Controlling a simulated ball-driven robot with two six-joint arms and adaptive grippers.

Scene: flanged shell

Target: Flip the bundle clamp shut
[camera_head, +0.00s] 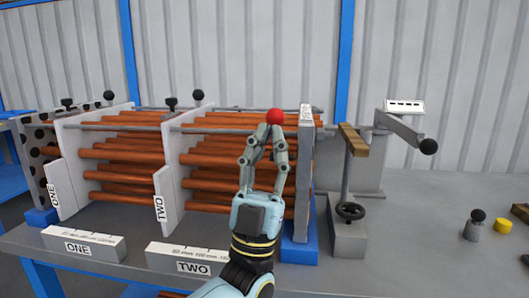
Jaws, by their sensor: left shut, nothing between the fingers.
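My left gripper (269,129) is in the middle of the view, pointing up, with its fingers shut and nothing held. Its fingertips are just below a red ball knob (275,116); I cannot tell whether they touch it. My gripper hides whatever the knob is mounted on. A bundle of copper-coloured tubes (210,143) runs through upright white plates (172,200) behind the gripper. Which part is the bundle clamp is not clear from this view. My right gripper is not in view.
Blocks labelled ONE (84,245) and TWO (193,258) lie along the bench's front. Right of the gripper are a handwheel stand (348,240) and a lever with a black ball (428,146). A small weight (474,228) and yellow cylinder (502,226) stand at right. The bench between is clear.

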